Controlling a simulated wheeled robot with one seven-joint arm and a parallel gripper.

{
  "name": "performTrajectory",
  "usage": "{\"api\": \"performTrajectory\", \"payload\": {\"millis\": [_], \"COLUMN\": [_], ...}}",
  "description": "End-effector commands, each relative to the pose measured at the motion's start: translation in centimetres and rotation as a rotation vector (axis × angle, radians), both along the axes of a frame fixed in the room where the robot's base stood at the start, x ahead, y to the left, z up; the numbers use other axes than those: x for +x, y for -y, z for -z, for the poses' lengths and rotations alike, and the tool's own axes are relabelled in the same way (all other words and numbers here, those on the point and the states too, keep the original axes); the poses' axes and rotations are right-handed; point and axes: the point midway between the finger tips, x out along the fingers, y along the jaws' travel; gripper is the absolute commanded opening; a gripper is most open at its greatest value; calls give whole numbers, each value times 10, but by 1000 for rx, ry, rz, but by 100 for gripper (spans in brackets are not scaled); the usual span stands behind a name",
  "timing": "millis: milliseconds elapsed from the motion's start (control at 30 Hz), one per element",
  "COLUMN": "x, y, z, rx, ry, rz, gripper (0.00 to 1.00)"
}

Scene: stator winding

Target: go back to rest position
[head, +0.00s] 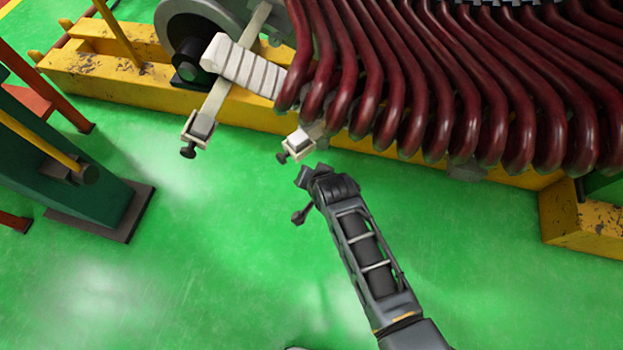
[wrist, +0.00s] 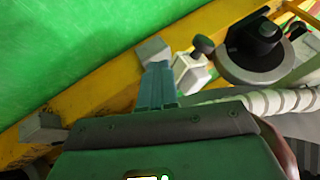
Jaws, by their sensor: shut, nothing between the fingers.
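My gripper (head: 312,177) is at the end of my dark arm, over the green floor just in front of the winding. In the wrist view my gripper's fingers (wrist: 157,85) look like a narrow teal pair, close together, with nothing seen between them. The stator winding (head: 430,85) is a row of dark red bent coils at the upper right. A white wrapped coil end (head: 245,66) sticks out at its left; white wrapping (wrist: 270,102) also shows in the wrist view. A small pale block with a dark knob (head: 298,144) lies just beyond my gripper tip, apparently apart from it.
A second pale clamp block (head: 200,128) ends a bar to the left. A worn yellow beam (head: 110,82) runs under the winding. A green stand with a grey base (head: 120,212) is at the left. The green floor (head: 210,265) in front is clear.

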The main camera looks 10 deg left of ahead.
Motion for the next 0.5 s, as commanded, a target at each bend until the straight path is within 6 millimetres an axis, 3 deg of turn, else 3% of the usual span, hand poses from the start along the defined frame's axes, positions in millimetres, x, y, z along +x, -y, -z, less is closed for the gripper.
{"api": "performTrajectory", "payload": {"millis": [200,500], "x": [-24,-38], "y": [7,11], "z": [-34,-51], "rx": [1,0], "ry": [-1,-1], "rz": [2,1], "gripper": [0,0]}}
